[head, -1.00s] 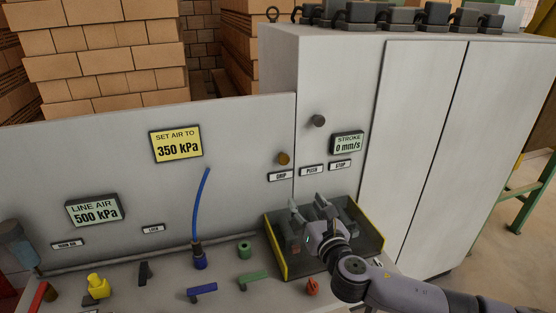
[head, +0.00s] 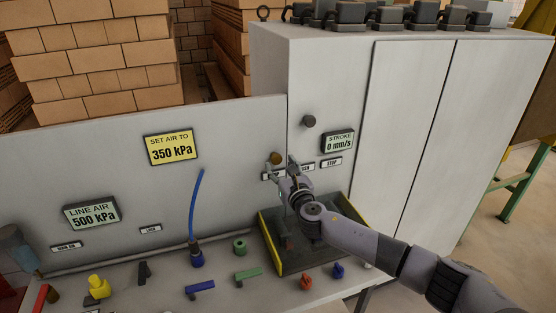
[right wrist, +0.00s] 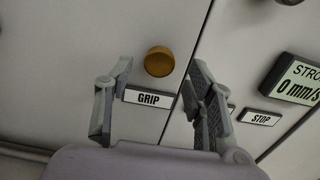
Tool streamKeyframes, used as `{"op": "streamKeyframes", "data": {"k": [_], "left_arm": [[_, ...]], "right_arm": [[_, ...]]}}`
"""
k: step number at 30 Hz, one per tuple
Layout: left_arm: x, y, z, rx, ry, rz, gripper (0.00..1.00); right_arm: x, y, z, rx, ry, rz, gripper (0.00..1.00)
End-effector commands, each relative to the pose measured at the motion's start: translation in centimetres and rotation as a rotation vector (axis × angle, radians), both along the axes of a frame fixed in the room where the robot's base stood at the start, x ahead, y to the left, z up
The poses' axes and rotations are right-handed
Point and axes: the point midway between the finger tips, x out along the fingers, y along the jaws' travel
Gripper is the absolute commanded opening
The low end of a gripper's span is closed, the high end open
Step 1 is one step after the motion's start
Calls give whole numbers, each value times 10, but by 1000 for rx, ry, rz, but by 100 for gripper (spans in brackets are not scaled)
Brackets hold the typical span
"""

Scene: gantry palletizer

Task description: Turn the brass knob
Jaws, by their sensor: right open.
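The brass knob (head: 276,158) is a small round knob on the grey panel, just above the GRIP label. In the right wrist view the brass knob (right wrist: 159,62) shows ahead of my right gripper, a little above and between its fingertips. My right gripper (head: 282,171) is open and empty, its fingertips just below the knob in the head view and apart from it. In the right wrist view its two fingers (right wrist: 160,78) stand wide on either side of the GRIP label (right wrist: 148,98). My left gripper is not in view.
A dark knob (head: 309,121) is above right on the cabinet, by the STROKE display (head: 338,141). A yellow-edged black tray (head: 264,240) stands below my right arm. Coloured valves and a blue hose (head: 196,205) are on the bench to the left.

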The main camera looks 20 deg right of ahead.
Motion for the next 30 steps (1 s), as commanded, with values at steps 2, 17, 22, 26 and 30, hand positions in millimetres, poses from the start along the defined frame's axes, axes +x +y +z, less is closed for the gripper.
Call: {"op": "streamKeyframes", "data": {"k": [2,17,22,26,30], "left_arm": [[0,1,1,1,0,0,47],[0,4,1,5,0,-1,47],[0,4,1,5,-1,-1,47],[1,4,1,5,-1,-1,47],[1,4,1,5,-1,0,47]], "right_arm": [[11,1,0,1,-1,-1,50],[30,1,0,1,0,1,50],[30,1,0,1,0,1,42],[30,1,0,1,0,0,34],[30,1,0,1,0,0,24]]}}
